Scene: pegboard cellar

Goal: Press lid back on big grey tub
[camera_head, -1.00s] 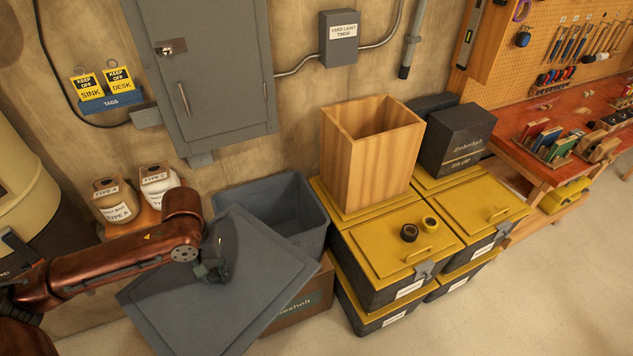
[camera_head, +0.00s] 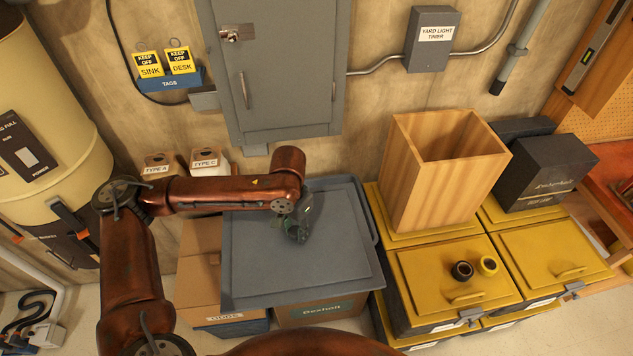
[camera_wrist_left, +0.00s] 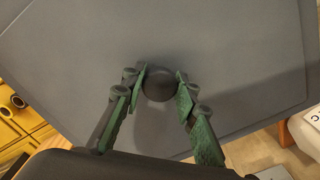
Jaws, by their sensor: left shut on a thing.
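The flat grey lid (camera_head: 335,250) is over most of the big grey tub (camera_head: 372,222), shifted left and toward me. The tub's right rim and a strip of its back show past the lid; the rest is hidden. The lid looks apart from the rim, but I cannot tell its exact height. My left gripper (camera_head: 297,228) is shut on the lid's round dark knob. In the left wrist view the fingers (camera_wrist_left: 159,80) press the knob (camera_wrist_left: 158,86) from both sides, with the lid (camera_wrist_left: 225,45) beyond. My right gripper is not in view.
Cardboard boxes (camera_head: 203,270) stand left of and under the tub. Yellow-lidded crates (camera_head: 425,262) stand close on the right, bearing a tall wooden box (camera_head: 432,185) and tape rolls (camera_head: 462,270). A grey wall cabinet (camera_head: 285,75) hangs behind.

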